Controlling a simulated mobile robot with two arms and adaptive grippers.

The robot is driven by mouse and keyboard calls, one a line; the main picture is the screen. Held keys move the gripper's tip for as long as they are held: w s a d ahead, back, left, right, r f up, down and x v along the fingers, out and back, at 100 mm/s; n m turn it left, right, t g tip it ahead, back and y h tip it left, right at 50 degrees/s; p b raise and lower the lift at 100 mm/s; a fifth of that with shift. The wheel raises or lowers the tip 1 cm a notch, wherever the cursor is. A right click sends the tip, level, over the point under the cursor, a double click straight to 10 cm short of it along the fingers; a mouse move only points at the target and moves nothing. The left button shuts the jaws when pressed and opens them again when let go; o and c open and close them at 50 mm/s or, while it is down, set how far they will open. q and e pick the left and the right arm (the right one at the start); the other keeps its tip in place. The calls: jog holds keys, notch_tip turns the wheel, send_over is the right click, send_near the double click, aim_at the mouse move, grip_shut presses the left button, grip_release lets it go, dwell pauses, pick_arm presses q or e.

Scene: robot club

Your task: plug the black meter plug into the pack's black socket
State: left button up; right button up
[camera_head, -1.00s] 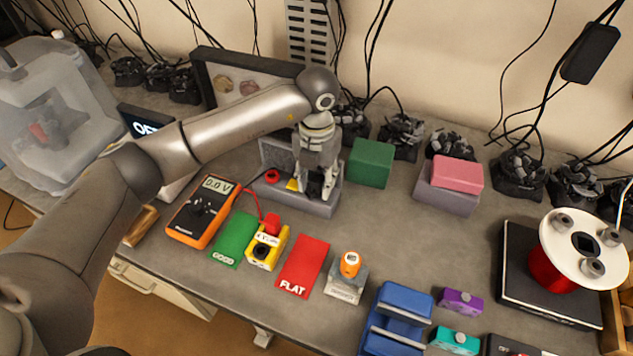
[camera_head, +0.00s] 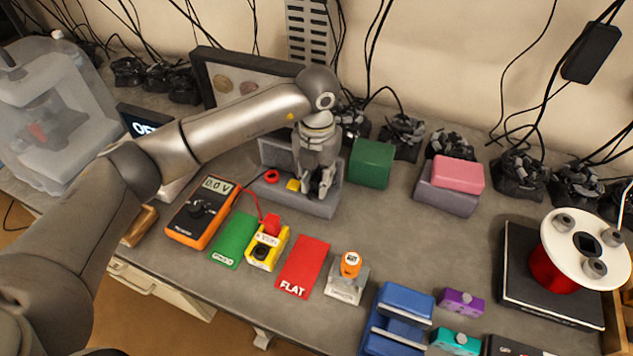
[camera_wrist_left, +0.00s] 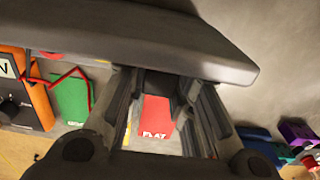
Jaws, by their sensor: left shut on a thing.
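My left gripper (camera_head: 321,190) is low over the right end of a grey holder (camera_head: 312,207) at the back of the bench, pointing down. Its fingers are shut on the black meter plug (camera_wrist_left: 158,84), a dark block between them in the left wrist view; the fingers mostly hide it in the head view. The yellow pack (camera_head: 279,243) stands in front of the holder, with a red plug (camera_head: 271,224) at its back and a round black socket (camera_head: 261,250) on its face. The orange meter (camera_head: 183,227) reads 0.0 V. My right gripper is out of view.
A green card (camera_head: 232,237) and a red FLAT card (camera_head: 305,260) lie on either side of the pack. A red ring (camera_head: 271,176) and yellow block (camera_head: 293,185) sit at the holder. A green block (camera_head: 371,163) stands right of it.

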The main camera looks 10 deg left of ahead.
aim_at(317, 179)
pick_arm(q)
grip_shut()
jog(key=shift+r+p, duration=0.6)
jog(key=shift+r, duration=0.7)
jog(key=shift+r+p, duration=0.65)
jog(key=shift+r, duration=0.95)
jog(key=shift+c, duration=0.2)
grip_release()
jog(key=shift+c, duration=1.2)
